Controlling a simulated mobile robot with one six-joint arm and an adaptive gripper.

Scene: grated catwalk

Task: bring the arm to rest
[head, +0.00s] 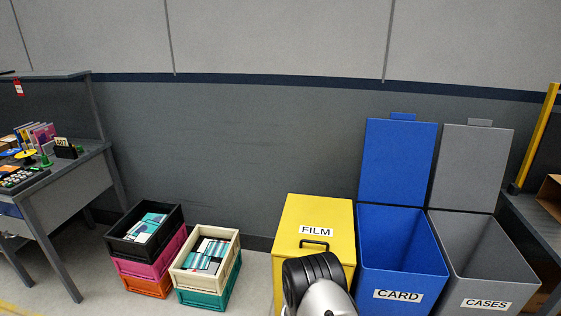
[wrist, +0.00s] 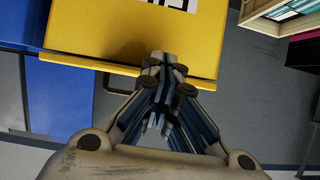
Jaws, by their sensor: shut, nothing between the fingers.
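My gripper (wrist: 163,72) shows in the wrist view with its fingers drawn together and nothing between them. In the head view, part of my arm rises at the bottom middle, in front of the same yellow bin (head: 290,255), and the fingers are not visible there. The yellow bin's lid is down, with a dark handle (head: 314,244) below its label.
A blue CARD bin (head: 430,262) and a grey CASES bin (head: 500,262) stand open to the right, lids raised. Stacked crates, black (head: 115,243) and cream (head: 178,274) on top, stand left. A cluttered desk (head: 75,165) is at far left. Floor shows between desk and crates.

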